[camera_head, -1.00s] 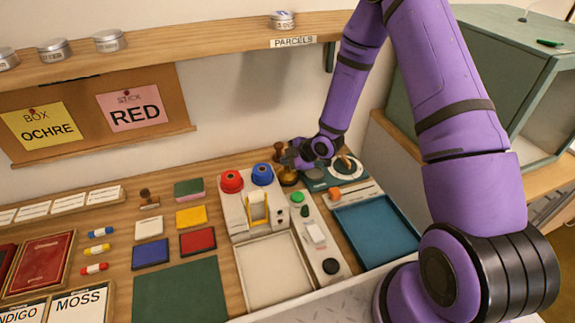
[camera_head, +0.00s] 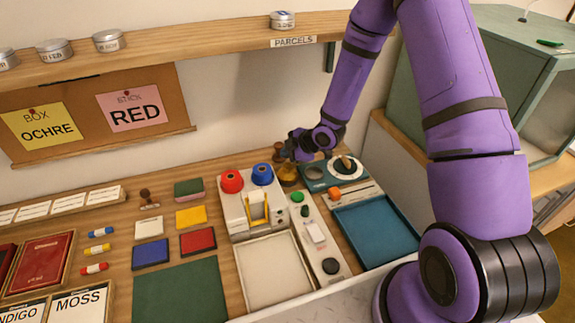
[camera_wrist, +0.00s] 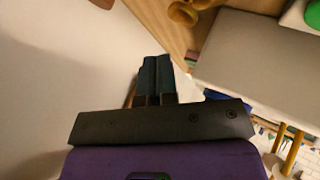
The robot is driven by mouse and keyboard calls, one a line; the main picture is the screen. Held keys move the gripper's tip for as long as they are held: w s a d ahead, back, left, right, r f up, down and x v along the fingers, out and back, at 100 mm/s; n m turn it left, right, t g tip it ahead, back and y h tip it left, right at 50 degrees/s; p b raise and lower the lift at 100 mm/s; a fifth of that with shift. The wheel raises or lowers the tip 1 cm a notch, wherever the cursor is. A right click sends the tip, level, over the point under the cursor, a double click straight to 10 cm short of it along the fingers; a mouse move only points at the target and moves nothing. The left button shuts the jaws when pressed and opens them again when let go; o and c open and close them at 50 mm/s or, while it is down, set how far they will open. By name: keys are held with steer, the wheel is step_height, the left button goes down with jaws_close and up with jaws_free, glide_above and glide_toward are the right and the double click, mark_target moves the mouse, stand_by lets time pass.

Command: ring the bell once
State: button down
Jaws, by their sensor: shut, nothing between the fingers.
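The small brass bell (camera_head: 288,176) stands on the wooden table behind the white control strip, just right of the box with red and blue knobs. My gripper (camera_head: 287,150) is above and slightly behind it, apart from it as far as the body camera shows. The fingers (camera_wrist: 157,80) are together in the wrist view, with nothing between them. A brass-coloured rounded thing (camera_wrist: 187,12) is cut off by the top edge of the wrist view; I cannot tell for certain whether it is the bell.
A teal device with a round dial (camera_head: 345,167) stands right of the bell. A box with red and blue knobs (camera_head: 240,213) is at its left. A blue tray (camera_head: 376,232) lies in front. The shelf (camera_head: 190,45) and wall are behind.

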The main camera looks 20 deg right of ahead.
mark_target(288, 166)
steer(key=shift+r, duration=1.8)
steer(key=shift+r, duration=0.2)
steer(key=s+d+r+m+h, duration=0.2)
steer(key=s+d+r+m, duration=0.1)
steer(key=r, duration=0.5)
steer(key=s+d+r+m+h, duration=0.2)
steer(key=s+r+h, duration=0.1)
steer(key=r, duration=0.5)
steer(key=s+d+r+m+h, duration=0.2)
steer(key=s+d+r+m, duration=0.1)
steer(key=r, duration=0.4)
steer(key=s+r+m, duration=0.4)
steer(key=s+r, duration=0.2)
steer(key=s, duration=0.6)
steer(key=s+r+m+g, duration=0.1)
steer(key=s+r+m, duration=0.4)
steer(key=s, duration=0.8)
steer(key=shift+s+a+r+g+y, duration=0.3)
steer(key=shift+a+r+y, duration=0.15)
steer(key=shift+r, duration=0.2)
